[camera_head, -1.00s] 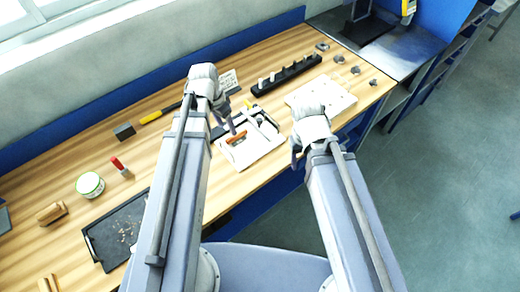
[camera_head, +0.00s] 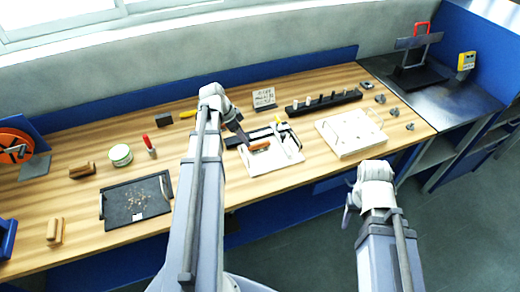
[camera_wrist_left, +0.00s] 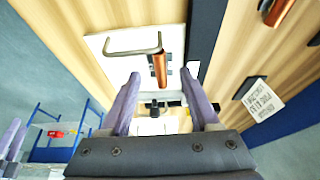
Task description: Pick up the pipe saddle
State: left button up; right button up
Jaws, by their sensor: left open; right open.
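I cannot tell for sure which piece is the pipe saddle. Several small grey metal pieces (camera_head: 380,99) lie at the right end of the bench, far from both grippers. My left gripper (camera_head: 243,138) is over a white board (camera_head: 287,156) that carries a copper-coloured pipe piece (camera_head: 259,147). In the left wrist view the left gripper (camera_wrist_left: 157,85) is open and empty, with the copper pipe piece (camera_wrist_left: 159,70) and a bent metal rod (camera_wrist_left: 130,50) beyond its fingers. My right gripper (camera_head: 349,207) is open, in front of the bench's front edge.
A second white board (camera_head: 350,146) with thin wire pieces lies right of the first. A black rack (camera_head: 325,101) with upright pegs stands behind. A dark tray (camera_head: 115,208), a round tin (camera_head: 120,155) and a red-topped item (camera_head: 147,142) are to the left.

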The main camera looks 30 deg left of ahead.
aim_at(259, 146)
pick_arm(q)
jog(key=shift+w+d+f+b, duration=0.2)
jog(key=shift+f+b, duration=0.1)
jog(key=shift+f, duration=0.35)
jog(key=shift+f, duration=0.1)
jog(key=b+x, duration=0.5)
grip_shut()
